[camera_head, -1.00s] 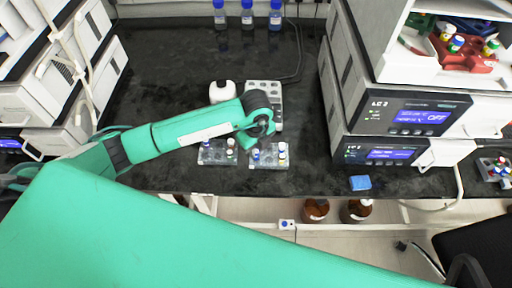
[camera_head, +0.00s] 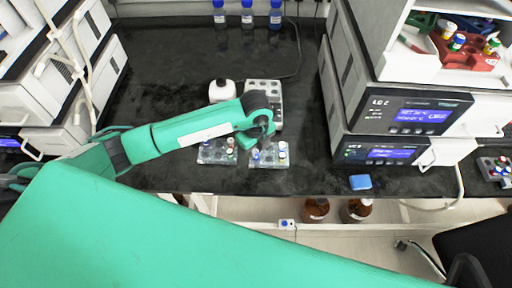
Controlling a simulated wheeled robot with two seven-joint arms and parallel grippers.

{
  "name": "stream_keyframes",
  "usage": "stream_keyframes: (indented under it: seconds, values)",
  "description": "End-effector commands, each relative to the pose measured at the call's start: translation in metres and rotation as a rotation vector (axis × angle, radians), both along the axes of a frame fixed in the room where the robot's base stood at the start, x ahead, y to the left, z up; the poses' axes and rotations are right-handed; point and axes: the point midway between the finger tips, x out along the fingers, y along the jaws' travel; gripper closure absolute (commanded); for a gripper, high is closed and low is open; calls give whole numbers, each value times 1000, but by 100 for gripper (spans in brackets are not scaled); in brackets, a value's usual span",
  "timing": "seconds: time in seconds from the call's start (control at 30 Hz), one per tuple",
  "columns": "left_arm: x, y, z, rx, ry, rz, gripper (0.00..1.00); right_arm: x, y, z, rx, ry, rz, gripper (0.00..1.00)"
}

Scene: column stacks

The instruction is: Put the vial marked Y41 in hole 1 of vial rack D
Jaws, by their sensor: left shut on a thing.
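My left gripper (camera_head: 256,148) is at the end of the arm from the left, low over the clear vial rack (camera_head: 270,164) on the right of two. It is shut on a small vial (camera_head: 255,155), largely hidden by the gripper. Other vials (camera_head: 282,150) stand at the right of this rack. A second clear rack (camera_head: 215,157) with a few vials stands just to the left. The marks on vials and racks are too small to read. My right gripper is not in view.
A white bottle (camera_head: 222,91) and a grey rack with holes (camera_head: 277,124) stand behind the arm. Stacked instruments (camera_head: 395,115) stand at the right. A blue block (camera_head: 360,182) lies near the bench's front edge. Blue-capped bottles (camera_head: 247,14) stand at the back.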

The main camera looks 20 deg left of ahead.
Motion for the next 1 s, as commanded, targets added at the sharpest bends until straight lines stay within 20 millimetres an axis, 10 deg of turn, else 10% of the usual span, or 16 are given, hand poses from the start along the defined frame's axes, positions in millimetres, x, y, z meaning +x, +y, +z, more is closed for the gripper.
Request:
stream_keyframes:
  seconds: [1.0]
  values:
    - [0, 0, -14, 0, 0, 0, 100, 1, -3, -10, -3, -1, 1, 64]
